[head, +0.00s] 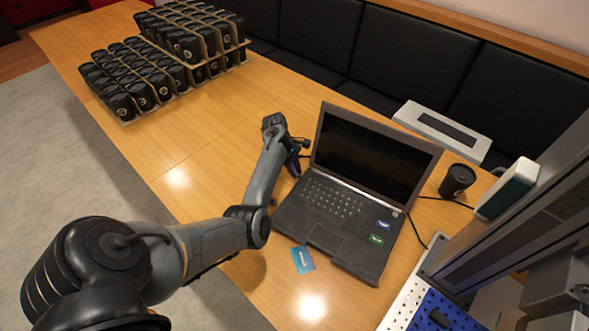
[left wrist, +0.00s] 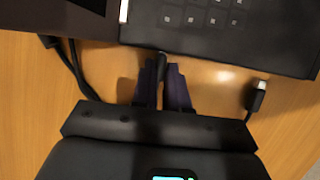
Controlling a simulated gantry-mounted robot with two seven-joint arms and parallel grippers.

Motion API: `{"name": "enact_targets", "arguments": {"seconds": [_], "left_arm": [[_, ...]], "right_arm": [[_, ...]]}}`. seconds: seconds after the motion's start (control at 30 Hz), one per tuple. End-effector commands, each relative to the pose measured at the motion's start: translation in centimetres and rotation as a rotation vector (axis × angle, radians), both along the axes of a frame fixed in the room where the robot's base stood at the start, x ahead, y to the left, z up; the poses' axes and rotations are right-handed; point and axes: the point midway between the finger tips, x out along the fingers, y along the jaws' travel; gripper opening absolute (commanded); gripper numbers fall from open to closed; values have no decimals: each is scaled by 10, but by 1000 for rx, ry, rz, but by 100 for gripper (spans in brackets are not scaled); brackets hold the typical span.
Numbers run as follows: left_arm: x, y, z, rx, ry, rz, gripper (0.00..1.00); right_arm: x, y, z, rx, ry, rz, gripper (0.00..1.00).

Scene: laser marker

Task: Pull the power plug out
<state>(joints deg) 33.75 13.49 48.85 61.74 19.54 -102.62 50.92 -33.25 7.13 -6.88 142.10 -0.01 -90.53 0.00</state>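The black laptop (head: 330,210) stands open on the wooden table, and its keyboard edge (left wrist: 215,55) crosses the top of the left wrist view. A small black plug (left wrist: 161,66) points at that side edge. Its tip is at the edge; I cannot tell whether it is seated. My left gripper (head: 297,158) is beside the laptop's left side. In the left wrist view its two dark fingers (left wrist: 161,80) are close together on either side of the plug and appear shut on it. My right gripper is not in view.
Another cable end (left wrist: 259,96) lies loose on the table to the right of the fingers. Dark cables (left wrist: 68,68) run at the left. A blue card (head: 303,260) lies before the laptop, and a black cup (head: 457,181) stands to its right. The table's left middle is clear.

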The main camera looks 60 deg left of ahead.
Motion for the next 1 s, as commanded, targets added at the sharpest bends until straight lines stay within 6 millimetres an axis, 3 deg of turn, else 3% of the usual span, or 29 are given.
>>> {"name": "enact_targets", "arguments": {"seconds": [0.23, 0.5, 0.73, 0.77, 0.9, 1.0], "left_arm": [[0, 1, 1, 0, 0, 0, 0], [-12, 24, 3, 0, 0, 1, 0], [-12, 25, 1, 2, 0, 2, 0], [-12, 25, 1, 2, 0, 2, 16], [-12, 25, 0, 2, -1, 2, 37], [-12, 24, 0, 1, 0, 0, 39]], "right_arm": [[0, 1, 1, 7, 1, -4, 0], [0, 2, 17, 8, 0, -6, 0], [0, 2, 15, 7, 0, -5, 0], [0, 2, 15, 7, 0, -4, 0], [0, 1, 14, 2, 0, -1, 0], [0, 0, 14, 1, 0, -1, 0]]}}
